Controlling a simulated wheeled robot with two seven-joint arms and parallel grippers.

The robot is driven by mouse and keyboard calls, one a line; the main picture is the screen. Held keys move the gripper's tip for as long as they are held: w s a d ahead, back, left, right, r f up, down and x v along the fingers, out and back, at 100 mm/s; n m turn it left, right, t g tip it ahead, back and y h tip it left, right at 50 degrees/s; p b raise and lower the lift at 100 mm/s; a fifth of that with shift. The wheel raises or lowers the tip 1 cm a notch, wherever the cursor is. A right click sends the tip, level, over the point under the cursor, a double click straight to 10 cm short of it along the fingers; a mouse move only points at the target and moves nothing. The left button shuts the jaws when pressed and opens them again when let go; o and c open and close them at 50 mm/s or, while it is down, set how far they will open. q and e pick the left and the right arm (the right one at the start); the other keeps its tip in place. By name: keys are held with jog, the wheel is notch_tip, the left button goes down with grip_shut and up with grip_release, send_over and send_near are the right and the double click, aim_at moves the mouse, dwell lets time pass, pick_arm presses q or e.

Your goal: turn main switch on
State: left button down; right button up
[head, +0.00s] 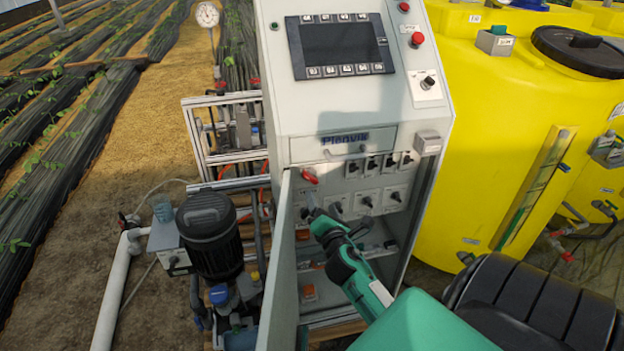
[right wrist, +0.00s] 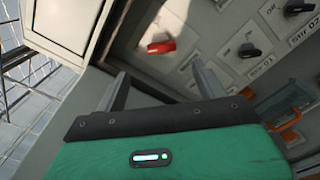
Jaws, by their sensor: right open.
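The main switch appears to be the red rotary handle (head: 309,176) at the upper left of the cabinet's lower switch panel. It also shows in the right wrist view as a red handle (right wrist: 160,47) on a light plate, above the gap between my fingers. My right gripper (head: 314,212) is open and empty, just below the red handle in the head view. Its two fingers (right wrist: 160,72) are apart in the right wrist view, and the handle is not between them. I cannot tell the handle's set position. My left gripper is not in view.
The open cabinet door (head: 282,270) stands close at the left of my right gripper. Several black rotary knobs (head: 367,201) are on the panel to the right. A red emergency button (head: 417,39) is higher up. A yellow tank (head: 500,130) stands at the right.

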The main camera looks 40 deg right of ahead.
aim_at(313, 179)
jog(key=p+x, duration=0.1)
jog(key=x, duration=1)
jog(key=shift+w+d+p, duration=0.1)
jog(key=shift+w+p, duration=0.1)
jog(key=shift+p, duration=0.2)
jog(key=shift+w+d+f, duration=0.1)
jog(key=shift+w+d, duration=0.15)
jog(key=shift+w, duration=0.25)
jog(key=shift+c, duration=0.3)
jog(key=c, duration=0.9)
